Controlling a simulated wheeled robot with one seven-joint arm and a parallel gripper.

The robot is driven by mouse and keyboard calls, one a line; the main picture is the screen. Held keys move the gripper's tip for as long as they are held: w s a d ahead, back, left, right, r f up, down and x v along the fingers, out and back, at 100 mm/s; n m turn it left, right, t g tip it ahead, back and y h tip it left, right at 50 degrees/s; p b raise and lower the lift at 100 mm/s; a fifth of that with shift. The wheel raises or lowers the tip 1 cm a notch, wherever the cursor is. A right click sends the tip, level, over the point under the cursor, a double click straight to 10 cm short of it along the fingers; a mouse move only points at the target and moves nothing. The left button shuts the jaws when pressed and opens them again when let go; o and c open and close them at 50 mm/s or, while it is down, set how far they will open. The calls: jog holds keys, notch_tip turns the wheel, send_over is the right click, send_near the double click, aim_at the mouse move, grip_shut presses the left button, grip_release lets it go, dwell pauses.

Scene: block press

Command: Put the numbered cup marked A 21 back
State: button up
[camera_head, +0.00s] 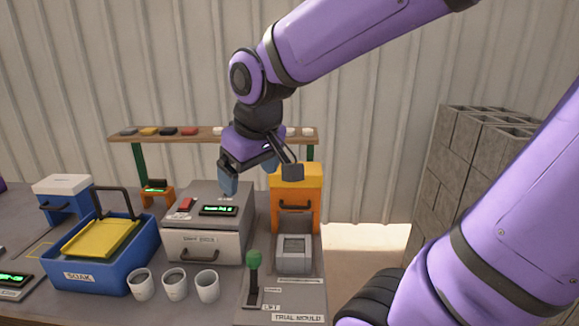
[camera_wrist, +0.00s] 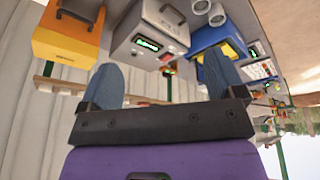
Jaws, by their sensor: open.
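Three white cups stand upright in a row at the front of the bench: a left cup (camera_head: 141,285), a middle cup (camera_head: 175,285) and a right cup (camera_head: 207,286). The marking A 21 cannot be read on any of them. Two cups also show at the top of the wrist view, one of them here (camera_wrist: 217,14). My gripper (camera_head: 260,180) is open and empty. It is raised above the grey oven-like box (camera_head: 205,245), behind and above the cups. In the wrist view its two blue-grey fingers are spread apart (camera_wrist: 165,85).
A blue SOAK tub (camera_head: 95,275) with a yellow tray stands left of the cups. A trial mould station with a green-knobbed lever (camera_head: 254,259) and an orange press (camera_head: 297,195) stands right. A shelf (camera_head: 200,136) with small coloured pieces runs behind. Grey blocks (camera_head: 470,170) are stacked far right.

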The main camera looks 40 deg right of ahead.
jog(key=s+d+r+m+t, duration=0.1)
jog(key=s+r, duration=0.2)
jog(key=s, duration=0.6)
jog(key=shift+s+r, duration=0.15)
jog(key=shift+r, duration=0.15)
